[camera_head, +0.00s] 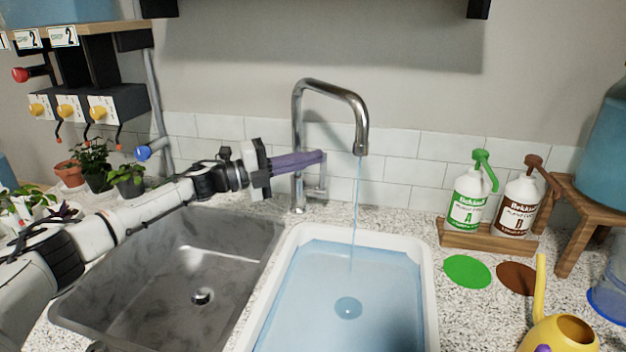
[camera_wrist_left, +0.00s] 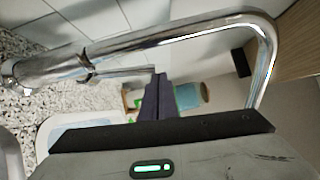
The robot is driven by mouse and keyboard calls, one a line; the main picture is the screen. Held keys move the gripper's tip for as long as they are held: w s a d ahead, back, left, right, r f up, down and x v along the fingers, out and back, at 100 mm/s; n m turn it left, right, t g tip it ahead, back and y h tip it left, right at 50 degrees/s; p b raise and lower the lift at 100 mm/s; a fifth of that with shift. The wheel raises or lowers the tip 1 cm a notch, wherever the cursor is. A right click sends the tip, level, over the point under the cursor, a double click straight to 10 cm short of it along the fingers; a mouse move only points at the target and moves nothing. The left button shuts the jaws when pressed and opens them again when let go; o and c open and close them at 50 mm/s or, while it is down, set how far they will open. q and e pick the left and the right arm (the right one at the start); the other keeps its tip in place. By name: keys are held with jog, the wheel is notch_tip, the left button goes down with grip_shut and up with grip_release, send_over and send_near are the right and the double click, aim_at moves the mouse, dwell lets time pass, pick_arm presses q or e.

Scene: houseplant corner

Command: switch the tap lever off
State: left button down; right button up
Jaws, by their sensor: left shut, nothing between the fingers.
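The chrome tap (camera_head: 298,130) stands behind the two basins, and a thin stream of water (camera_head: 355,215) falls from its spout. Its slim lever (camera_head: 322,178) is at the right side of the tap's lower body, with its upper end close to my left fingertips. My left gripper (camera_head: 322,157) is shut and empty, its purple fingers reaching across the tap's upright. In the left wrist view the fingertips (camera_wrist_left: 160,78) are beside the lever's free end (camera_wrist_left: 145,71); I cannot tell whether they touch. The tap body (camera_wrist_left: 50,68) also shows there. My right gripper is out of view.
A steel basin (camera_head: 130,290) lies under my left arm. A white-rimmed basin (camera_head: 428,290) holds blue water. At right are a bottle rack (camera_head: 470,238), a yellow watering can (camera_head: 560,335) and a wooden stand (camera_head: 570,262). Potted plants (camera_head: 128,182) stand at left.

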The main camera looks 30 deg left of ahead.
pick_arm(q)
jog(key=shift+w+a+r, duration=0.2)
jog(key=shift+w+r, duration=0.05)
jog(key=shift+w, duration=0.25)
jog(key=shift+w+a+r, duration=0.2)
jog(key=shift+w+r, duration=0.05)
jog(key=shift+w, duration=0.2)
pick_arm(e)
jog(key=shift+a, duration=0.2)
pick_arm(q)
jog(key=shift+r, duration=0.15)
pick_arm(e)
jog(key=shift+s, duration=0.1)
